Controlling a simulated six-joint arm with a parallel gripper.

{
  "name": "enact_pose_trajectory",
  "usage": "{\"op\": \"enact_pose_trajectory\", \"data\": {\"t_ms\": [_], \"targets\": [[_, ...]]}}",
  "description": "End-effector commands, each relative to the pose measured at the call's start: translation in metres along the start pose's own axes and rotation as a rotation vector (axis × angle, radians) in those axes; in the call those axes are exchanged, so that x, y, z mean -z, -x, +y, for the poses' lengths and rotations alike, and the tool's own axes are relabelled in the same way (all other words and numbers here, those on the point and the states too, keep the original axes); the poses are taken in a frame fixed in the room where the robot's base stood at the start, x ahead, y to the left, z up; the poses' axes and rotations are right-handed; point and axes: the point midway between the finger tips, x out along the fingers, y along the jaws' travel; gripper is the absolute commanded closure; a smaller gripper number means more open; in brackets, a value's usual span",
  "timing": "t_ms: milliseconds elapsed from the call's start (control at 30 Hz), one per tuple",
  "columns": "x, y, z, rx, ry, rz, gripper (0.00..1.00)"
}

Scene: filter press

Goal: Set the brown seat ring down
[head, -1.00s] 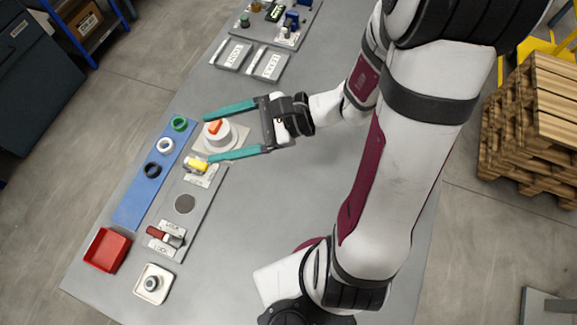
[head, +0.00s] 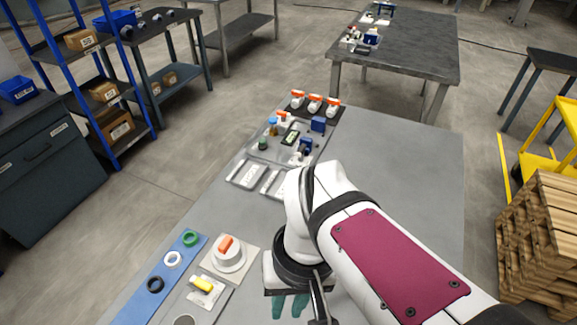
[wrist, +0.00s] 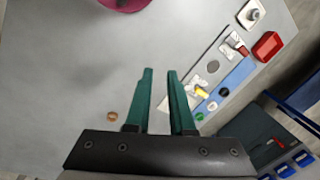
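The brown seat ring (wrist: 112,117) shows in the wrist view as a small ring that appears to lie on the grey tabletop, left of my fingers and apart from them. I do not see it in the head view, where my arm covers part of the table. My gripper (wrist: 160,72) has its two green fingers apart with nothing visible between them. In the head view the fingers (head: 288,303) show low in the picture, partly covered by my wrist, right of the white round fixture with the orange handle (head: 229,255).
A blue strip (head: 180,262) carries green, white and black rings. Beside it is a grey plate with a yellow-handled clamp (head: 205,285). A red tray (wrist: 267,45) shows in the wrist view. Labelled plates (head: 247,173) and a parts tray lie farther back. The table's right side is bare.

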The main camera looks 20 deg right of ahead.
Motion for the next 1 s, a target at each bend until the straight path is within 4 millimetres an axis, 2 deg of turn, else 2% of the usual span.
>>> {"op": "enact_pose_trajectory", "data": {"t_ms": [67,100,200,300,400,500,567,800,900,1000], "targets": [[0.057,0.011,0.008,-0.024,0.288,0.003,0.79],[0.091,0.014,0.015,-0.039,0.481,0.003,0.79],[0.173,0.009,0.046,-0.079,0.957,-0.009,0.79],[0.235,-0.01,0.084,-0.11,1.36,-0.039,0.79],[0.272,-0.028,0.113,-0.126,1.636,-0.069,0.79],[0.288,-0.039,0.129,-0.134,1.777,-0.086,0.79],[0.291,-0.047,0.132,-0.134,1.808,-0.091,0.79],[0.293,-0.114,0.14,-0.131,1.814,-0.092,0.79],[0.295,-0.134,0.143,-0.133,1.814,-0.091,0.79],[0.295,-0.145,0.144,-0.133,1.812,-0.09,0.79]]}}
